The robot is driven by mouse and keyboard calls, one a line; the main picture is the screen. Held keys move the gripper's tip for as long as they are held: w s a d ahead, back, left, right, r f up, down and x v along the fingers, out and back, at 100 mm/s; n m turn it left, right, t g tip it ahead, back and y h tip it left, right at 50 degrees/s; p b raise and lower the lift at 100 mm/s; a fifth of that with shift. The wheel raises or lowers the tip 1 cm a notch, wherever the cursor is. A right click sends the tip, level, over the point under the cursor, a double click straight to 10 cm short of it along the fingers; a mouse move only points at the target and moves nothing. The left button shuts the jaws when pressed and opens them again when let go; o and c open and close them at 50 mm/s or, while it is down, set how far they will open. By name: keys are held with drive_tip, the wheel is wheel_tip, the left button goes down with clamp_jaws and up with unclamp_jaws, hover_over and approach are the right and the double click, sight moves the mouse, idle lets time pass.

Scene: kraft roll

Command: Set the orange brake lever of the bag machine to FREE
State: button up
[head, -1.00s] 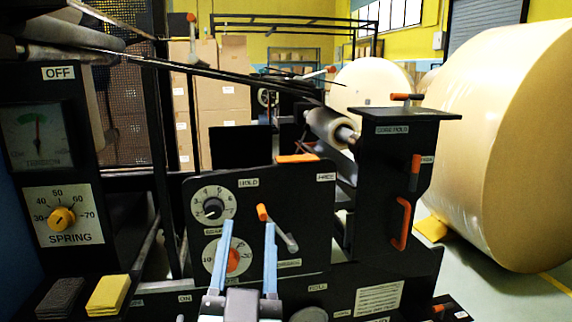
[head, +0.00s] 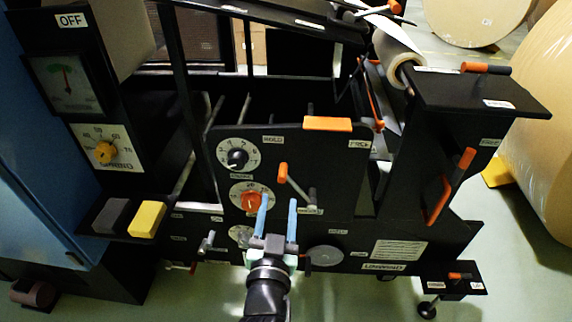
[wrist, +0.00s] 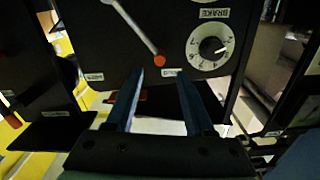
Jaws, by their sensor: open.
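The brake lever (head: 297,184) is a grey rod with an orange tip on the black front panel (head: 330,215) of the bag machine. It leans up and left, its tip towards the HOLD label (head: 273,139). The FREE label (head: 359,144) is at the panel's upper right. My gripper (head: 278,202) is open and empty, with its blue fingers appearing just below the lever's tip in the head view. In the wrist view, which looks upside down, the lever (wrist: 137,32) ends in its orange tip just beyond the gap between my fingertips (wrist: 160,74). No contact shows.
A white BRAKE dial (head: 237,153) and a dial with a red-orange knob (head: 252,199) are left of the lever. An orange block (head: 327,124) tops the panel. An orange handle (head: 438,200) is to the right, and a yellow block (head: 147,219) to the left.

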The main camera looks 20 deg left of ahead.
sight(282, 174)
drive_tip(key=x, duration=1)
drive_tip(key=shift+w, duration=0.3)
drive_tip(key=c, duration=0.8)
drive_tip(key=shift+a, duration=0.1)
clamp_jaws()
